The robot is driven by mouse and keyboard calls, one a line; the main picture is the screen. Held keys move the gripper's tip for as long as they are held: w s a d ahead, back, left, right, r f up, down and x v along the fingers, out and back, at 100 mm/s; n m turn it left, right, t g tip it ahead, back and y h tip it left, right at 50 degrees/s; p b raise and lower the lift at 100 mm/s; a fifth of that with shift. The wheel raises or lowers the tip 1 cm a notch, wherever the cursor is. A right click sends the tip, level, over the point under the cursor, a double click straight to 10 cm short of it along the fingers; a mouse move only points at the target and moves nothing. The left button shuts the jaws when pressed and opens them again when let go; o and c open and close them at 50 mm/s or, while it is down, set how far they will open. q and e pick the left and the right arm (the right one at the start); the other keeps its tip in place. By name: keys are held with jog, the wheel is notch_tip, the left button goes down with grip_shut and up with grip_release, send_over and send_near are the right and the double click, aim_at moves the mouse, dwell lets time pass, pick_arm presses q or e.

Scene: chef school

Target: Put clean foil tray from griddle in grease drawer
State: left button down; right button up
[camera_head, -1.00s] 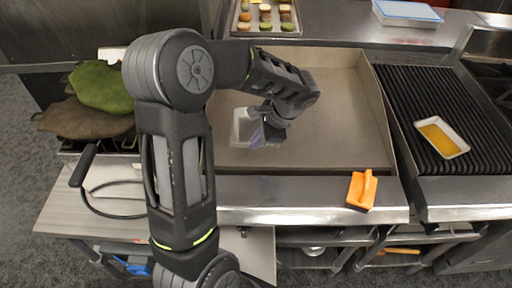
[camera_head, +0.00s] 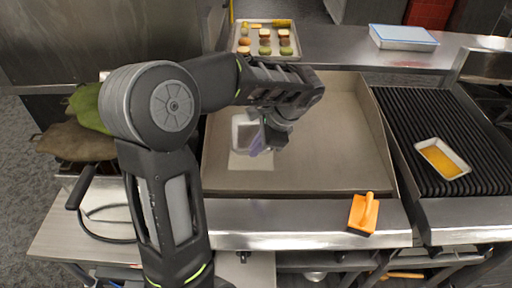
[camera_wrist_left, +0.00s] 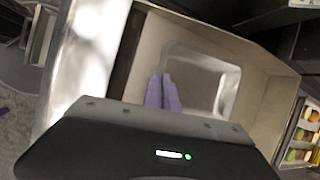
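The clean foil tray (camera_head: 241,134) is a pale, shiny rectangular tray over the left part of the griddle (camera_head: 330,150). A lighter patch shows on the griddle below it, and the tray seems raised off the surface. My left gripper (camera_head: 258,143) is at the tray's right side in the head view. In the left wrist view its purple fingertips (camera_wrist_left: 163,92) are close together at the near edge of the tray (camera_wrist_left: 205,80), apparently shut on its rim. The grip point is partly hidden. I cannot make out the grease drawer clearly. My right gripper is out of view.
An orange scraper (camera_head: 363,213) sits on the griddle's front ledge. A second tray holding yellow stuff (camera_head: 443,158) lies on the ribbed grill (camera_head: 405,110) at right. A food tray (camera_head: 265,51) and blue-lidded box (camera_head: 404,37) are at the back. Green and brown cloths (camera_head: 80,138) lie at left.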

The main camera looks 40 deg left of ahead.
pick_arm(q)
jog(key=shift+d, duration=0.1)
jog(key=w+d+f+m, duration=0.1)
jog(key=d+f, duration=0.1)
jog(key=d, duration=0.4)
jog(key=w+d+f+m+t, duration=0.1)
jog(key=w+d+f, duration=0.1)
jog(key=d, duration=0.5)
jog(key=w+d+f+m, duration=0.1)
jog(key=w+d+f, duration=0.1)
jog(key=d, duration=0.4)
jog(key=shift+w+d+f, duration=0.15)
jog(key=shift+d+f, duration=0.05)
jog(key=shift+f, duration=0.4)
jog(key=shift+d, duration=0.2)
jog(key=shift+f, duration=0.1)
